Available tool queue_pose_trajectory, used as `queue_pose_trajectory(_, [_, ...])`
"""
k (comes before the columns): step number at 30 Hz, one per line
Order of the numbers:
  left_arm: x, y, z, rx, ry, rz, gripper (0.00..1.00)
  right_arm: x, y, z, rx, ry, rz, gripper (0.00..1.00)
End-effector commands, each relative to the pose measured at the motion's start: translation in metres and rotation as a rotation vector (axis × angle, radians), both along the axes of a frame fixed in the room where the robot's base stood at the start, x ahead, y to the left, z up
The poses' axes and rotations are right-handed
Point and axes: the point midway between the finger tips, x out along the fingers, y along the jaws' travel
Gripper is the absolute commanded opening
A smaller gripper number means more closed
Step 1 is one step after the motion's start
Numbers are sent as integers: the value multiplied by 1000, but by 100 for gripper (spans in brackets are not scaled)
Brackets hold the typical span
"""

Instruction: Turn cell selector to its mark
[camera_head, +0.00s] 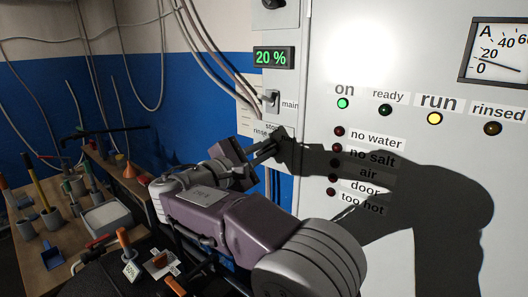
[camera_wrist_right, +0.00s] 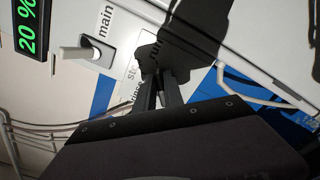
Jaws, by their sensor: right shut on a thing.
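My right gripper (camera_head: 272,143) reaches the lower part of the narrow grey box on the wall, at the label plate (camera_head: 259,129) with "stop" and "rinse" on it. In the right wrist view its two dark fingers (camera_wrist_right: 161,90) are close together, shut on the cell selector beside the words "stop", "run" and "rinse". The fingers and their shadow hide nearly all of the selector, so its pointing direction cannot be read. My left gripper is not in view.
Just above is the "main" switch (camera_head: 271,98), also in the right wrist view (camera_wrist_right: 84,51), and a green "20 %" display (camera_head: 273,57). The large panel has lit "on" (camera_head: 343,103) and "run" (camera_head: 434,118) lamps. A cluttered bench (camera_head: 53,272) stands at left.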

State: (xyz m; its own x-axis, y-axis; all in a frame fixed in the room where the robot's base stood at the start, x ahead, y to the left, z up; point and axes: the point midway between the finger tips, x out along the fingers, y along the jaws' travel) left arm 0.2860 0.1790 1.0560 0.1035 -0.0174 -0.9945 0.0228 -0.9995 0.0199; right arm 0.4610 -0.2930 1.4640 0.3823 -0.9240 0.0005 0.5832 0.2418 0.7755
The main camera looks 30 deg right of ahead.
Motion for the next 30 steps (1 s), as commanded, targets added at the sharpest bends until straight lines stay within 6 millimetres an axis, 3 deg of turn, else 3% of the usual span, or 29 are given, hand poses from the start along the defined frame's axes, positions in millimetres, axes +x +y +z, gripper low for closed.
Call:
queue_pose_trajectory(3, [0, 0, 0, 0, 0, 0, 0, 0, 0, 0, 2, -1, 0, 0])
queue_pose_trajectory(4, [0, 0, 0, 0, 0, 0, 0, 0, 0, 0, 2, -1, 0, 15])
queue_pose_trajectory(6, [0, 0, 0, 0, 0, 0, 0, 0, 0, 0, 2, -1, 0, 35])
queue_pose_trajectory(17, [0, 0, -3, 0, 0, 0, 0, -1, 5, -1, 0, -1, 3, 35])
queue_pose_trajectory(24, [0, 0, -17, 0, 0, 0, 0, -20, 53, -3, 1, -2, 7, 35])
queue_pose_trajectory(30, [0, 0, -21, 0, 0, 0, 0, -32, 80, -1, 1, -1, 2, 35])
